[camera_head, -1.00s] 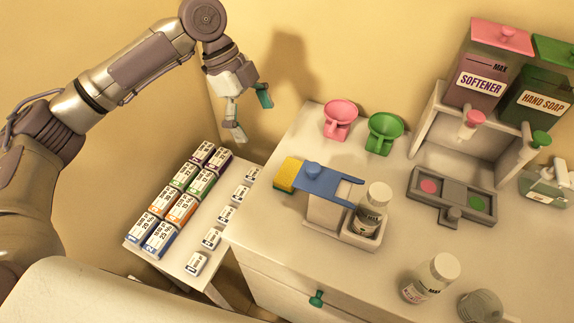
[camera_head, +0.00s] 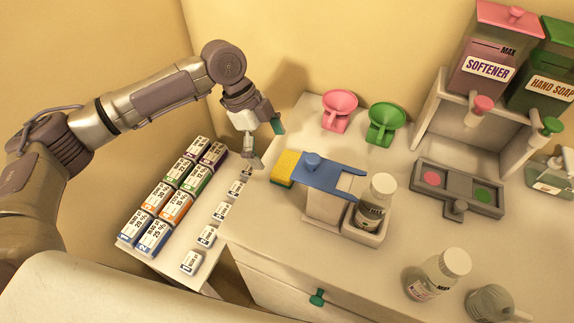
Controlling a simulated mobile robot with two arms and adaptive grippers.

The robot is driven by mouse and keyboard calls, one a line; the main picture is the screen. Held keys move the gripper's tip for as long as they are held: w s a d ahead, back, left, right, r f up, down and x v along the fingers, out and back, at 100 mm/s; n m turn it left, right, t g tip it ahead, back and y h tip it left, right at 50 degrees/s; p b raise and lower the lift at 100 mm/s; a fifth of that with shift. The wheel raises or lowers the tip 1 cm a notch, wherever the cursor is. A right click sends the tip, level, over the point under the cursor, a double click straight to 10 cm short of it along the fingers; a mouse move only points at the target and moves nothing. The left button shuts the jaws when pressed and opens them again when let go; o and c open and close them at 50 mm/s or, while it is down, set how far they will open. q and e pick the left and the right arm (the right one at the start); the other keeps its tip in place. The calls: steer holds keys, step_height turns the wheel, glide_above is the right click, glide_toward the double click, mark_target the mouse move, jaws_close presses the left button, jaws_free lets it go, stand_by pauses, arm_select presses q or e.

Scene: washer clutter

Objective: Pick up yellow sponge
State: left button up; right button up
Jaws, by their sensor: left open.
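The yellow sponge (camera_head: 285,167) sits on the counter at its back left, beside the blue-topped holder (camera_head: 325,175), whose blue plate is close against it. My left gripper (camera_head: 264,146) comes in from the left. It is open and empty, a little above and left of the sponge, with its fingers pointing down and apart from it. One fingertip is green-tipped and the other is grey. The gripper does not visibly touch the sponge. My right gripper is not in view.
A pink funnel (camera_head: 338,108) and a green funnel (camera_head: 384,122) stand behind the sponge. A bottle (camera_head: 375,205) stands at the holder's right. A side table (camera_head: 205,262) with boxes is left of the counter (camera_head: 290,240). Softener and soap dispensers stand at the right.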

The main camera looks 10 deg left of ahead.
mark_target(282, 162)
arm_select(q)
steer(key=d+f, duration=0.1)
steer(key=d+f+p, duration=0.1)
steer(key=d+f, duration=0.1)
steer(key=shift+s+f, duration=0.2)
steer(key=shift+f, duration=0.4)
steer(key=c, duration=0.7)
step_height(282, 162, up, 10)
steer(key=shift+r+b, duration=0.1)
steer(key=shift+b, duration=0.4)
